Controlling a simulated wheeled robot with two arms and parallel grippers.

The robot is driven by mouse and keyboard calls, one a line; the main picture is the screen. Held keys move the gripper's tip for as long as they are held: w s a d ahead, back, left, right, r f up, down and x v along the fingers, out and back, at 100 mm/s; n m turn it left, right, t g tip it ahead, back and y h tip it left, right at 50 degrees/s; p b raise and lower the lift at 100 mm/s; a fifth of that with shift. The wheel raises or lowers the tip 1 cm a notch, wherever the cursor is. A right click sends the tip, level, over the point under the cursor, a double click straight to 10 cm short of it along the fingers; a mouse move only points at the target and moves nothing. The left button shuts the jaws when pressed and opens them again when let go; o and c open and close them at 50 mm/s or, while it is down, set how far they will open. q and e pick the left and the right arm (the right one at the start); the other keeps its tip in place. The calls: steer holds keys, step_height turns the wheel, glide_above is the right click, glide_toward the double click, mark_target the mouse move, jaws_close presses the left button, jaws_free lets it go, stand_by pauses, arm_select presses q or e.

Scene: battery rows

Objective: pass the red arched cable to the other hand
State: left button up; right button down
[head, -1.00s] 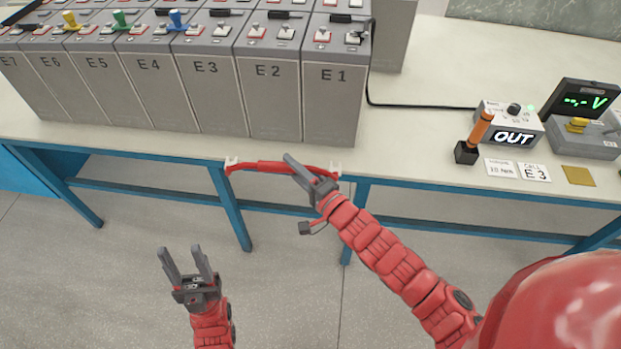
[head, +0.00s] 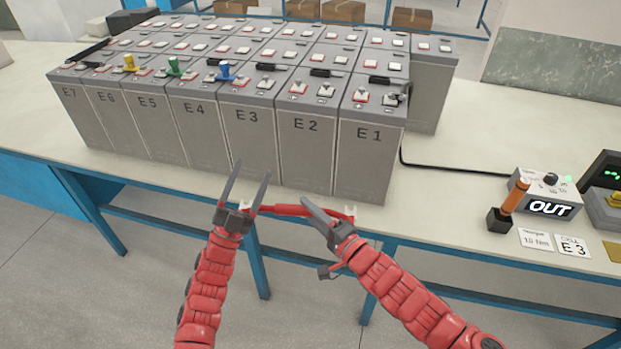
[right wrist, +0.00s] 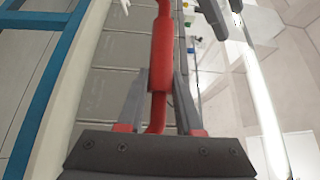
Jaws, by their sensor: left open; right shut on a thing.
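In the right wrist view the cable's thick red sleeve (right wrist: 161,50) runs up between the fingers of that gripper (right wrist: 160,88). My left gripper (head: 252,168) is open, fingers pointing up, near the cable's left end. It hides part of that end, and I see nothing held in it.
Grey battery cells (head: 365,160) stand in rows behind the cable, with yellow, green and blue pieces on top. The table (head: 455,190) between is clear except for a black lead.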

arm_select(q)
steer(key=w+a+r+n+g+y, duration=0.3)
steer(key=w+n+y, duration=0.5)
steer(key=w+y, duration=0.3)
steer(key=w+a+r+n+g+y, duration=0.2)
steer(key=w+n+y, duration=0.6)
steer(key=w, duration=0.6)
steer(key=n+g, duration=1.6)
glide_toward(294, 207)
steer(key=shift+w+d+y, duration=0.1)
steer(key=shift+w+y, duration=0.3)
steer(key=shift+s+d, duration=0.1)
steer(key=shift+s, duration=0.2)
steer(key=shift+s+f, duration=0.1)
steer(key=shift+f, duration=0.2)
steer(key=x, duration=1.1)
steer(key=shift+f, duration=0.15)
